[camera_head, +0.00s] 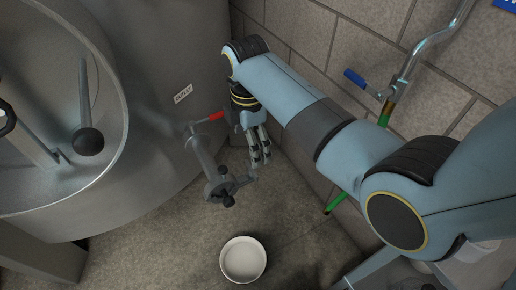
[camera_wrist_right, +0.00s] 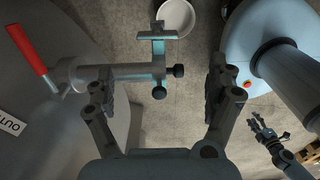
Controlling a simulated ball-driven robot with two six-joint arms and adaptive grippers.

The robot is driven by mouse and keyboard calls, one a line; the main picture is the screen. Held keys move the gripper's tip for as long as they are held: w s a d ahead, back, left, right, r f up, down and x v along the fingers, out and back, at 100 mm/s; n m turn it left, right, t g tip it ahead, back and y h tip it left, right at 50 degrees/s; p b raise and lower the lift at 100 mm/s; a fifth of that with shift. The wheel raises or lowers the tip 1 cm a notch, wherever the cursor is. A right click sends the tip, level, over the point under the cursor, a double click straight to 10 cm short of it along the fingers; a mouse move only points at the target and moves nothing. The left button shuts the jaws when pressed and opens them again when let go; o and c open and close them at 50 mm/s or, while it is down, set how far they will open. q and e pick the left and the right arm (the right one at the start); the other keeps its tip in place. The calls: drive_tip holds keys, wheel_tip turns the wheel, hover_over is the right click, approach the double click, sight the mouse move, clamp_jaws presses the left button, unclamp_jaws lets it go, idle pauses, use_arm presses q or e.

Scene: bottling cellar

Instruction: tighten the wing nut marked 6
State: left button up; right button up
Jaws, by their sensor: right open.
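A grey outlet pipe (camera_head: 202,155) sticks out from the steel tank and ends in a fitting with small dark knobs. A T-shaped grey piece on this fitting (camera_head: 241,184), probably the wing nut, also shows in the right wrist view (camera_wrist_right: 157,36). No number is readable on it. My right gripper (camera_head: 260,156) is just above and beside the fitting. In the right wrist view its fingers (camera_wrist_right: 162,80) are wide apart and empty, with the fitting between and beyond them. My left gripper (camera_wrist_right: 267,128) shows small at the right of the wrist view, its fingers spread.
A red valve handle (camera_head: 210,117) is close to my right gripper. The steel tank (camera_head: 150,60) with an open round hatch fills the left. A white bowl (camera_head: 243,260) stands on the floor below the fitting. A wall pipe with a blue handle (camera_head: 355,79) is at the right.

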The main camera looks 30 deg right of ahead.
drive_tip(key=b, duration=0.2)
hover_over(251, 168)
wheel_tip(251, 168, down, 5)
drive_tip(key=shift+r, duration=0.1)
wheel_tip(251, 168, down, 5)
drive_tip(key=shift+d+r+b, duration=0.1)
drive_tip(key=shift+r+b, duration=0.1)
drive_tip(key=shift+b, duration=0.8)
drive_tip(key=shift+f, duration=0.7)
use_arm(q)
drive_tip(key=f, duration=0.1)
drive_tip(key=s+f, duration=0.1)
drive_tip(key=f, duration=0.1)
drive_tip(key=s+f, duration=0.1)
drive_tip(key=shift+a+f, duration=0.2)
drive_tip(key=shift+a, duration=0.05)
drive_tip(key=shift+s+a, duration=0.1)
use_arm(e)
drive_tip(key=shift+c, duration=0.3)
